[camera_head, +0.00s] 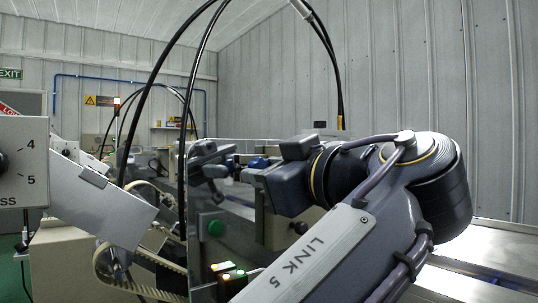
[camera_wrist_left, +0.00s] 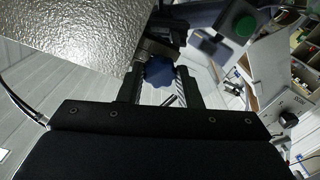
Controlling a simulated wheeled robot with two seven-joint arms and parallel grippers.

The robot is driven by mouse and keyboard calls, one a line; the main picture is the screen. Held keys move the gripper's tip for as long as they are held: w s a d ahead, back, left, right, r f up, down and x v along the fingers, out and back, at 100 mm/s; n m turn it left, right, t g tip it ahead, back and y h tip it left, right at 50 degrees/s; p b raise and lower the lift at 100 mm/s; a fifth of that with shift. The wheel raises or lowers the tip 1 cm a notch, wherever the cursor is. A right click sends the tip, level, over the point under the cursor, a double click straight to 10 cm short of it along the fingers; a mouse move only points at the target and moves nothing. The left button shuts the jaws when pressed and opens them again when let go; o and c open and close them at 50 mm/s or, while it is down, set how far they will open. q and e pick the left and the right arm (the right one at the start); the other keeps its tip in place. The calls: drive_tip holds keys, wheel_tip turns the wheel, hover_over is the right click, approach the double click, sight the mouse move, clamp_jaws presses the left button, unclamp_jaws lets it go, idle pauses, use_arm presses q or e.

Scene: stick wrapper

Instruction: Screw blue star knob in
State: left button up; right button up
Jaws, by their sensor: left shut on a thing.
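The blue star knob (camera_wrist_left: 159,72) sits between the two fingers of my left gripper (camera_wrist_left: 160,88) in the left wrist view. The fingers are shut on its sides. A metal shaft or fitting shows just beyond the knob, partly hidden by dark machine parts. In the head view, my left gripper (camera_head: 243,168) points left toward the machine, and a small blue part shows near its fingers. How deep the knob sits in its thread cannot be told. My right gripper is not in view.
A green button (camera_head: 215,227) is on the machine front, below the gripper. A belt (camera_head: 108,262) and a light sheet-metal cover (camera_head: 105,205) lie to the left. Black cables (camera_head: 187,100) arch overhead. A dial panel (camera_head: 22,160) stands at the far left.

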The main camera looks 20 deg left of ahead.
use_arm(q)
drive_tip(key=m+p, duration=0.1)
drive_tip(key=m, duration=0.1)
drive_tip(key=m+p, duration=0.1)
drive_tip(key=m, duration=0.2)
drive_tip(key=m+p, duration=0.2)
drive_tip(key=m, duration=0.1)
drive_tip(key=shift+r, duration=0.3)
drive_tip(key=shift+f+b, duration=0.35)
drive_tip(key=shift+b, duration=0.05)
drive_tip(key=shift+c, duration=0.5)
drive_tip(key=shift+r+m+p, duration=0.2)
drive_tip(key=shift+m+p, duration=0.55)
drive_tip(key=shift+m, duration=0.25)
clamp_jaws()
drive_tip(key=shift+f+m+p, duration=0.15)
drive_tip(key=shift+m+p, duration=0.3)
drive_tip(key=shift+m, duration=0.35)
drive_tip(key=o, duration=1.2)
unclamp_jaws()
drive_tip(key=v, duration=0.6)
drive_tip(key=shift+p, duration=0.3)
